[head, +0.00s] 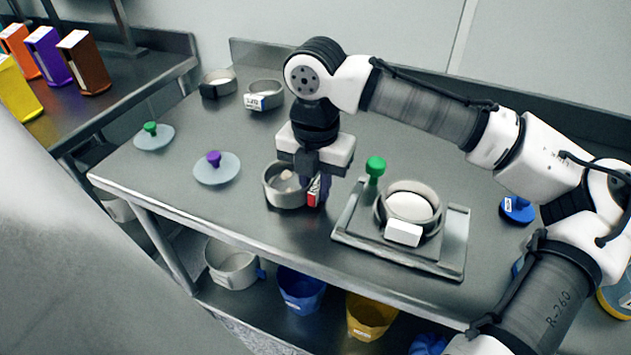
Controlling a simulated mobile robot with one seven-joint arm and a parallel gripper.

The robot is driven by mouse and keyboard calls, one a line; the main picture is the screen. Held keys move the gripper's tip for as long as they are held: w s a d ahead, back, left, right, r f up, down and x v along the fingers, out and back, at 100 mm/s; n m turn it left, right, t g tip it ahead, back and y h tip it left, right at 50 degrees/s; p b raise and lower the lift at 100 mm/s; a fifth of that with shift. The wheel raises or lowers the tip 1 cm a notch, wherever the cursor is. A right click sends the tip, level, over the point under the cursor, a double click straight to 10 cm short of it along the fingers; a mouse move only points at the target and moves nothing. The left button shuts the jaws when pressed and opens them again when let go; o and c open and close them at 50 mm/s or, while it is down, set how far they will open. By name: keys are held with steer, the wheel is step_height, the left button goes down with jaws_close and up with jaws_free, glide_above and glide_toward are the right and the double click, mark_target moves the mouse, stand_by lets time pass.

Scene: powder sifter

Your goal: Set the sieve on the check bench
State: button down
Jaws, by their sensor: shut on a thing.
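A round metal sieve (270,192) with some pale matter inside is at the front middle of the steel bench (150,185). A block with a red and white face is on its right side. My gripper (314,188) points down and is shut on the sieve at that side. The sieve is low over the bench; I cannot tell whether it touches the top. The fingers and my wrist hide part of its rim. A second steel bench (115,97) stands at the upper left; I cannot tell which is the check bench.
Two other sieves (217,78) (264,86) stand behind. Discs with purple (213,158) and green (150,128) knobs lie left. Buckets (302,291) sit below. Coloured boxes stand upper left.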

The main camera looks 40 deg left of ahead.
steer(key=c, duration=1.3)
jaws_free()
steer(key=shift+o, duration=0.2)
step_height(320, 180, up, 12)
steer(key=shift+r, duration=0.1)
